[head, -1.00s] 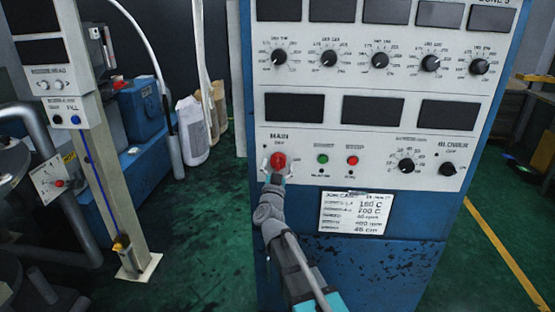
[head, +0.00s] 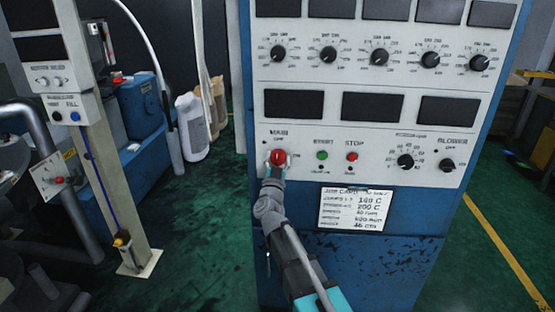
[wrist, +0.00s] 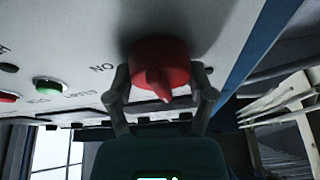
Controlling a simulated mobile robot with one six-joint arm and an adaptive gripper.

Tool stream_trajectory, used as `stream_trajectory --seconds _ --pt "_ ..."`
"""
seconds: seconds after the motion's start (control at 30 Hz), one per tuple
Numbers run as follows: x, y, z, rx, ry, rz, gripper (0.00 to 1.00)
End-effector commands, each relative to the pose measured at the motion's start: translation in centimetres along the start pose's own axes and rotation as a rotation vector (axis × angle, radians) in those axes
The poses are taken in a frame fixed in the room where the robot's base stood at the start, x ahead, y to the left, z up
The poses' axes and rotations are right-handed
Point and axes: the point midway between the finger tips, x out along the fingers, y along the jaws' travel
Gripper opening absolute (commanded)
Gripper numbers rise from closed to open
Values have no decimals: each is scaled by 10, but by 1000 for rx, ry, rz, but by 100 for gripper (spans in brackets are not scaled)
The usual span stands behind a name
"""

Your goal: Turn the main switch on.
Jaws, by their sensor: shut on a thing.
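The main switch is a red knob (head: 279,157) at the lower left of the white control panel, below the MAIN label. In the wrist view the knob (wrist: 160,62) fills the space between the fingers, and its raised ridge points toward the camera's lower edge. My gripper (head: 277,163) is at the knob, with one finger on each side of it, shut on it. In the wrist view an ON mark, seen upside down, lies just left of the knob. I cannot tell exactly which mark the ridge points to.
The green START button (head: 322,155) and red STOP button (head: 352,156) sit right of the switch. A blower knob (head: 447,165) is farther right. A job card (head: 354,209) hangs below. A post (head: 112,180) stands to the left, with green floor between it and the cabinet.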

Motion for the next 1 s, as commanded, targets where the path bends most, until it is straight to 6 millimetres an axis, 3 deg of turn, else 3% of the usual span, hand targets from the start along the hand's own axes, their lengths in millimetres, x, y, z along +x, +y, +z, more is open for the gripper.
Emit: stream_trajectory --seconds 0.47,1.0 --pt "2 0 0 116 2 45 22" --pt "2 0 -1 541 22 217 22"
